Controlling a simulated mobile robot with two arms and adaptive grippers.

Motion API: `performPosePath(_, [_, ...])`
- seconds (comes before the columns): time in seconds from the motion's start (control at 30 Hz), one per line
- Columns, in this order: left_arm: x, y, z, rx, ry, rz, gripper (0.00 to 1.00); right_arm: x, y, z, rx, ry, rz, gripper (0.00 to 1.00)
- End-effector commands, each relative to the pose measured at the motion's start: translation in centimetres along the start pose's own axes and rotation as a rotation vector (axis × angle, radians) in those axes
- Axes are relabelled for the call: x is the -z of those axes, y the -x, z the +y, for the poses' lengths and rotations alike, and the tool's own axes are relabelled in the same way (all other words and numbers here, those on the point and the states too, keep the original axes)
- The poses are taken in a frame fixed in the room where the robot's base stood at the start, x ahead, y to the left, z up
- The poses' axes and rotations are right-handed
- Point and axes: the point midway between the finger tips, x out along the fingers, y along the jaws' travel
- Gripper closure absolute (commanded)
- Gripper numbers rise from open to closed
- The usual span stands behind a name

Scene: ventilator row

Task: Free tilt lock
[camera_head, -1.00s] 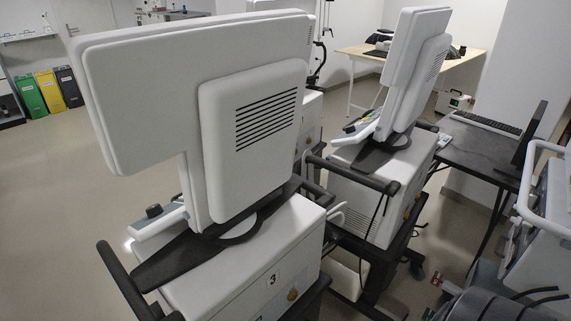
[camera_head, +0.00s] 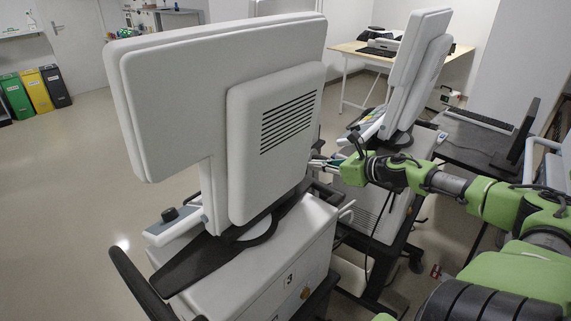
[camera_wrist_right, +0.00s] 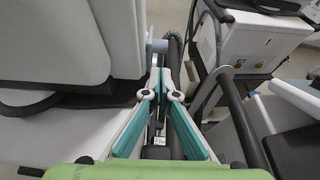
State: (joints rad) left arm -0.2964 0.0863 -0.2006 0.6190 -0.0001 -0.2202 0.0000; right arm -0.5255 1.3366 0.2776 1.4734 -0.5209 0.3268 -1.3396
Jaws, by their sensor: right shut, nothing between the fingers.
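The ventilator marked 3 (camera_head: 285,285) stands in front, with its white screen (camera_head: 215,85) seen from behind and a vented box on its back. My right gripper (camera_head: 318,163) reaches in from the right to the right edge of this screen. In the right wrist view, its teal fingers (camera_wrist_right: 161,72) are together and empty. Just beyond their tips, a small grey-blue part (camera_wrist_right: 157,46) sticks out from the side of the white housing. It may be the tilt lock, but I cannot tell. Whether the fingertips touch it is also unclear. My left gripper is not in view.
A second ventilator screen (camera_head: 420,70) stands behind, to the right. Dark push handles (camera_head: 140,285) and a corrugated hose (camera_wrist_right: 174,55) are close by. A dark desk (camera_head: 470,140) with a keyboard stands at the right. The floor at the left is clear.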

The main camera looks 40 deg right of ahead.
Motion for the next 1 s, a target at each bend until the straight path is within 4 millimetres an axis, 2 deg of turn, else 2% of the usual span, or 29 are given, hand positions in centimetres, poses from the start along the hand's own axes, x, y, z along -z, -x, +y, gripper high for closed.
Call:
performPosePath(0.1, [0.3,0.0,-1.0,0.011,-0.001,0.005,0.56,0.0,0.0,0.0,0.000,0.003,0.001,1.00])
performPosePath(0.2, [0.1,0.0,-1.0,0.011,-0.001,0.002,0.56,0.0,0.0,-0.1,0.001,0.001,0.001,1.00])
performPosePath(0.37, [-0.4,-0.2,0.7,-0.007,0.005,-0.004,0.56,0.1,-0.2,-0.1,0.001,0.000,0.000,1.00])
performPosePath(0.5, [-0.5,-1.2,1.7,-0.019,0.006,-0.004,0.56,0.2,-1.0,0.0,0.000,0.001,-0.002,1.00])
performPosePath(0.73, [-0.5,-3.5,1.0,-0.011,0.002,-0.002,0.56,0.2,-2.8,-0.2,0.005,0.001,-0.004,1.00])
performPosePath(1.0, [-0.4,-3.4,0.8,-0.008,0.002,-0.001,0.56,0.0,-3.7,-0.2,0.005,-0.006,-0.005,1.00])
